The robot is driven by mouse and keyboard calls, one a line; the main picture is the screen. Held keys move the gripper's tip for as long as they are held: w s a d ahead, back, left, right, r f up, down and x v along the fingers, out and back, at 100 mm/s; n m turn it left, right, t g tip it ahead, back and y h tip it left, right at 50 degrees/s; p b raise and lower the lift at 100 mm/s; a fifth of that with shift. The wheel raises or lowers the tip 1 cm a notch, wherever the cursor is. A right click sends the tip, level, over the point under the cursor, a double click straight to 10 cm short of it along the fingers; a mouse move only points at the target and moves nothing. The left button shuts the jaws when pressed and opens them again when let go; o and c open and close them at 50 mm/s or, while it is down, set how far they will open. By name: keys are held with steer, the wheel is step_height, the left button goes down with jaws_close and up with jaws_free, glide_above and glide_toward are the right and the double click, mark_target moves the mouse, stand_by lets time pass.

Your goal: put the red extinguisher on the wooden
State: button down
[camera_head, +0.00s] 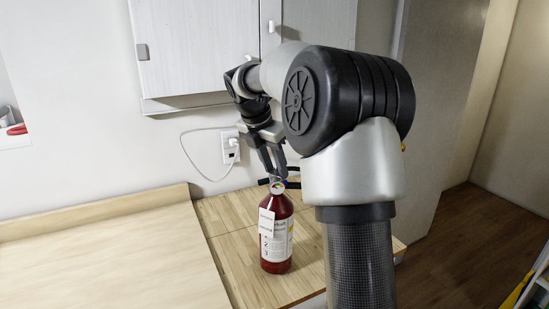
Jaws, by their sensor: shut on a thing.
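The red extinguisher (276,246) has a white label and a dark handle with a small gauge at its top. It is upright, over the wooden surface (233,257) with its light plank pattern. I cannot tell for sure whether its base touches the wood. My gripper (275,177) points down from above and is shut on the extinguisher's top. My arm covers the area to the right of it.
A plain wooden board (100,262) with a raised back edge lies to the left. A grey-white cabinet (195,45) hangs above. A wall socket (230,147) with a white cable is behind my gripper. Dark wooden floor (470,240) shows at the right.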

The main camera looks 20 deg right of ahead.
steer(key=shift+r, duration=0.2)
steer(key=c, duration=1.3)
jaws_free()
steer(key=shift+s+f, duration=0.1)
steer(key=shift+f, duration=0.2)
steer(key=shift+o, duration=0.2)
